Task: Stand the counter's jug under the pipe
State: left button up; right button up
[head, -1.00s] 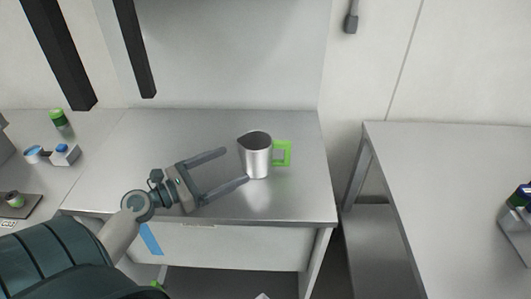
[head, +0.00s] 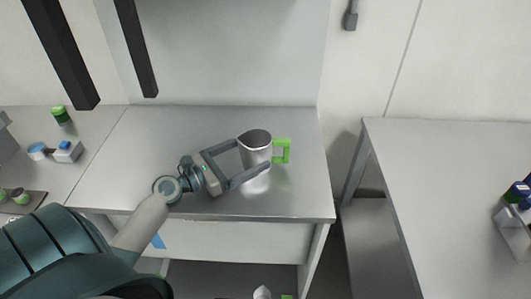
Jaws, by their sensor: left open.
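The jug (head: 256,146) is a metal pitcher with a green square handle (head: 283,151) on its right side. It stands upright on the steel counter (head: 300,200). My left gripper (head: 253,159) is open, and its fingers reach to the jug from the left. The near finger passes in front of the jug's lower body, and the far finger reaches its left side. I cannot tell whether either finger touches it. My right gripper is not in view. I cannot make out the pipe for certain.
Two dark bars (head: 136,45) hang at the upper left. A green-capped container (head: 61,115) and a small box with a blue top (head: 68,151) stand on the left surface. A separate table (head: 450,190) is at the right, beyond a gap. The counter's back right is clear.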

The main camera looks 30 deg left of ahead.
aim_at(269, 140)
pick_arm(q)
jog(key=x, duration=0.2)
jog(key=p+x, duration=0.1)
jog(key=x, duration=0.1)
jog(key=shift+w+a, duration=0.1)
jog(key=shift+a, duration=0.1)
jog(key=shift+w+d+p, duration=0.1)
jog(key=shift+w+p, duration=0.2)
jog(key=c, duration=1.3)
jog(key=shift+r, duration=0.1)
jog(key=shift+c, duration=0.2)
jog(key=shift+r, duration=0.55)
jog(key=r, duration=0.2)
jog(key=r+p, duration=0.1)
jog(key=shift+d+r, duration=0.2)
jog(key=shift+d, duration=0.1)
jog(key=w+d+r+p, duration=0.2)
jog(key=d+r, duration=0.4)
jog(key=d, duration=0.4)
jog(key=shift+w+d+r, duration=0.15)
jog(key=shift+w+d, duration=0.05)
jog(key=shift+d, duration=0.2)
